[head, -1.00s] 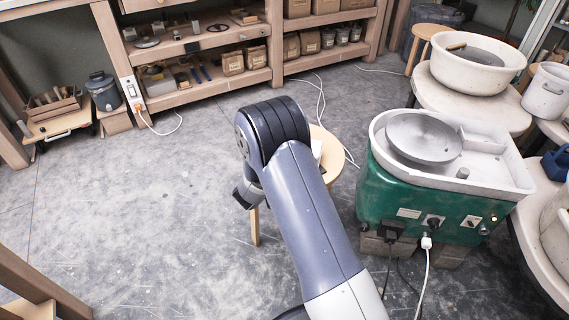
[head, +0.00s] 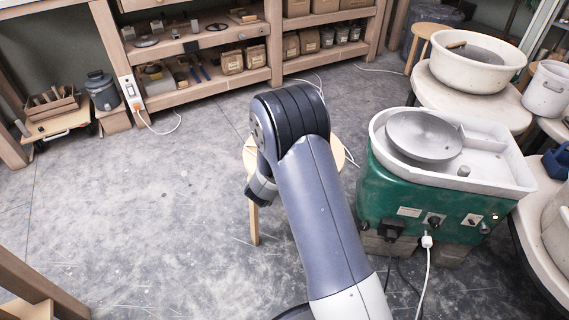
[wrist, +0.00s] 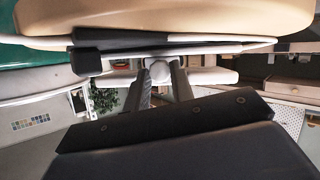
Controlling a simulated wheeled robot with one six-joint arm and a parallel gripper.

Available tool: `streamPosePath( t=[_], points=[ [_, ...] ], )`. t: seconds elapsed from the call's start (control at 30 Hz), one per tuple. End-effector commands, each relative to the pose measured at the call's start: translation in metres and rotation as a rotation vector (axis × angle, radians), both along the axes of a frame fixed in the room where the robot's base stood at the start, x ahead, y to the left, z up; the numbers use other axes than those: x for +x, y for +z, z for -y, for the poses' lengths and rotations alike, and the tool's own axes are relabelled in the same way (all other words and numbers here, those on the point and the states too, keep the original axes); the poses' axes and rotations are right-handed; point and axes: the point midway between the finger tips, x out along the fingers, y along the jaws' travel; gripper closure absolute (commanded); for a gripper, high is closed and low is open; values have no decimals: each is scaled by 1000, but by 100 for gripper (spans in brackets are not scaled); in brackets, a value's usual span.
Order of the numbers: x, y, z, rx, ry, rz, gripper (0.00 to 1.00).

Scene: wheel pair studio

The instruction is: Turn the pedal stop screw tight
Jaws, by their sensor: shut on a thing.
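In the wrist view, which looks upside down, my gripper (wrist: 160,83) reaches in with two dark fingers. They are shut on a small pale grey rounded knob, which looks like the stop screw (wrist: 159,69). The knob sits at the edge of a flat dark and pale thing, seemingly the pedal (wrist: 115,48). A broad tan surface, likely the stool top (wrist: 190,18), fills the top of that view. In the head view my arm hides the fingers, screw and pedal; parts of the stool (head: 337,155) show. How far the screw is in cannot be told.
The green pottery wheel (head: 405,195) stands just right of the stool, its cables hanging at the front. White cables lie on the floor behind the stool. Shelves (head: 210,87) line the back. The floor (head: 130,215) at left is clear.

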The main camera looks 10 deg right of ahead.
Motion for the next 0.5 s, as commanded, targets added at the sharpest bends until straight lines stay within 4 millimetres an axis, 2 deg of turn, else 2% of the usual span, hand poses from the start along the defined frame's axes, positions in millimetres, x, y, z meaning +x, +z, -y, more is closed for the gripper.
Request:
streamPosePath(
  t=[0.5],
  points=[
    [-2,-6,6,439,0,210,100]
  ],
)
